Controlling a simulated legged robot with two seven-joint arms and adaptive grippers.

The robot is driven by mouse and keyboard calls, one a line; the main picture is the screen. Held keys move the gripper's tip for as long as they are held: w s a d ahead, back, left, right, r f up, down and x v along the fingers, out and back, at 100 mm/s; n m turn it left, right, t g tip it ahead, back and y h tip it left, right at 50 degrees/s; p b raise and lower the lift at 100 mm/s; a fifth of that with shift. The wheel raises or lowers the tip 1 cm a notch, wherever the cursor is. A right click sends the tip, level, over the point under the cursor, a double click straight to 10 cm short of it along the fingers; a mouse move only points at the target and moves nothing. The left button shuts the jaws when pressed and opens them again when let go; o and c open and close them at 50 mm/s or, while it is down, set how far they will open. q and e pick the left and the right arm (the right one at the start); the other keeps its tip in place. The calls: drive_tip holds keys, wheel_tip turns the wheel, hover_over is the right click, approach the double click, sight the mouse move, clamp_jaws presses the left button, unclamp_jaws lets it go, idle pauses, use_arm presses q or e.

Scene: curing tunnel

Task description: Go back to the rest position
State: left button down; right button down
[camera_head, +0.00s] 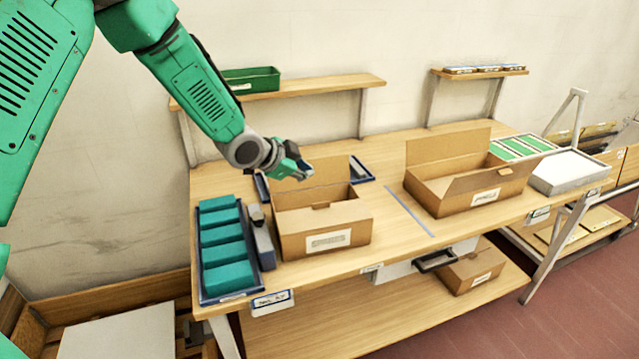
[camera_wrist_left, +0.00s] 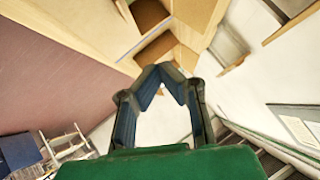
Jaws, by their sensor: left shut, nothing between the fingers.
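My left gripper (camera_head: 302,171) hangs in the air above the back left part of the left cardboard box (camera_head: 325,228) in the head view. Its fingers are shut with nothing between them. In the left wrist view the two dark fingers (camera_wrist_left: 160,72) meet at their tips, with box openings and the wooden table beyond. My right gripper shows in neither view.
The wooden table (camera_head: 390,225) holds a blue tray (camera_head: 206,297) of teal blocks and a second open box (camera_head: 470,195). A grey-white tray (camera_head: 570,172) stands at the right. A shelf (camera_head: 300,91) with a green bin (camera_head: 250,80) is behind my left arm.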

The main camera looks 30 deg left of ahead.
use_arm(q)
drive_tip(key=s+d+f+n+g+b, duration=0.2)
drive_tip(key=s+d+f+n+b, duration=0.15)
drive_tip(key=s+f, duration=0.7)
drive_tip(key=s+d+f+n+g+b, duration=0.25)
drive_tip(key=s+d+f+b, duration=0.4)
drive_tip(key=f, duration=0.75)
drive_tip(key=s+f+n+g+y+b, duration=0.1)
drive_tip(key=s+f+n+g+b, duration=0.1)
drive_tip(key=s+f, duration=0.5)
drive_tip(key=s+f+n+g+y+b, duration=0.1)
drive_tip(key=s+f, duration=0.6)
drive_tip(key=s, duration=1.1)
drive_tip(key=shift+a+f+n+g+y+b, duration=0.2)
drive_tip(key=shift+n+g+y+b, duration=0.25)
drive_tip(key=shift+g+b, duration=0.45)
drive_tip(key=shift+w, duration=0.2)
